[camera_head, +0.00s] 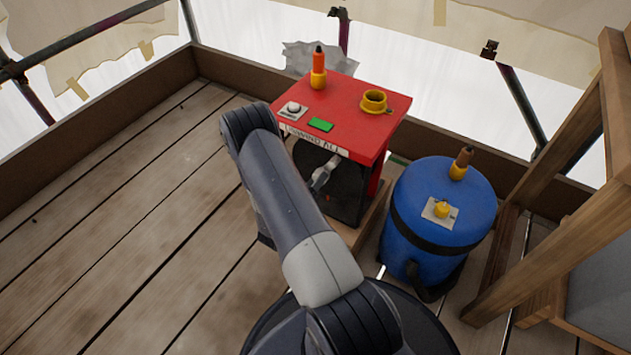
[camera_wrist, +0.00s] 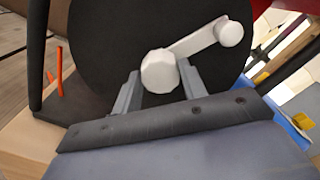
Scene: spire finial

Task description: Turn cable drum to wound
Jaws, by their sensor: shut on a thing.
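The cable drum (camera_head: 312,160) is a dark disc under the red table-like top of a stand. In the wrist view the drum (camera_wrist: 110,35) fills the upper middle as a large black disc. A white crank (camera_wrist: 197,41) lies across its face, running from a larger faceted knob (camera_wrist: 160,70) up and right to a smaller round end. My gripper (camera_wrist: 158,77) is shut on the larger knob, one finger on each side. The crank also shows in the head view (camera_head: 325,174). My arm hides the gripper there, and I cannot read any wound mark.
The red stand top (camera_head: 352,102) bears an orange-handled tool (camera_head: 318,68), a yellow ring (camera_head: 374,101), a green block (camera_head: 320,125) and a silver button. A blue barrel (camera_head: 437,228) stands close on the right, beside a wooden frame (camera_head: 540,165). Plank floor at left (camera_head: 130,210) is clear.

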